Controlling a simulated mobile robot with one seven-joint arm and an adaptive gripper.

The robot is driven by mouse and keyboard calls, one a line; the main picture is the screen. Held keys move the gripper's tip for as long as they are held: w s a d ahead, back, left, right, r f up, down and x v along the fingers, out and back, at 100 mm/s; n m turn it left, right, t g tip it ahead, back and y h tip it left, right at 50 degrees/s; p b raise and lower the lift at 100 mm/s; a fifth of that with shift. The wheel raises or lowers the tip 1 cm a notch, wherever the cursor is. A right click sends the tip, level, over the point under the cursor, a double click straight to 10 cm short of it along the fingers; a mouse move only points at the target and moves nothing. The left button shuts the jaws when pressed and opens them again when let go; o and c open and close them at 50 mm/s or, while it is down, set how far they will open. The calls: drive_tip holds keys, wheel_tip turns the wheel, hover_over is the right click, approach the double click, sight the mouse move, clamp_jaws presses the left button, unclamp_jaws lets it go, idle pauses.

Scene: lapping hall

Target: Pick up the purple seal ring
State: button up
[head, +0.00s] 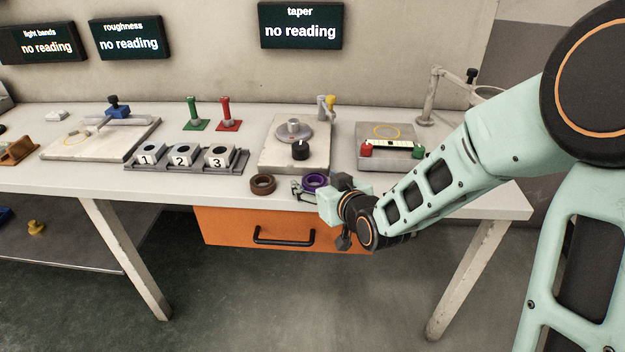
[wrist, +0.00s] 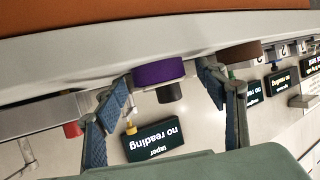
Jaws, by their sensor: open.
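The purple seal ring (head: 314,181) lies near the front edge of the table, in front of the round-plate device. In the wrist view the purple ring (wrist: 158,73) shows edge-on between the two blue-padded fingers, with visible gaps on both sides. My gripper (head: 307,191) is open and empty at the table's front edge, close to the ring. In the wrist view my gripper (wrist: 163,82) points toward the ring. Part of the ring is hidden behind my gripper in the head view.
A brown ring (head: 263,184) lies just left of the purple one; it also shows beside a finger in the wrist view (wrist: 238,53). A black knob (head: 300,150) stands behind. A numbered block rack (head: 187,162) is left. An orange drawer (head: 225,226) hangs below the tabletop.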

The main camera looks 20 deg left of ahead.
drive_tip(key=shift+c, duration=0.4)
drive_tip(key=c, duration=1.2)
drive_tip(key=shift+r, duration=0.15)
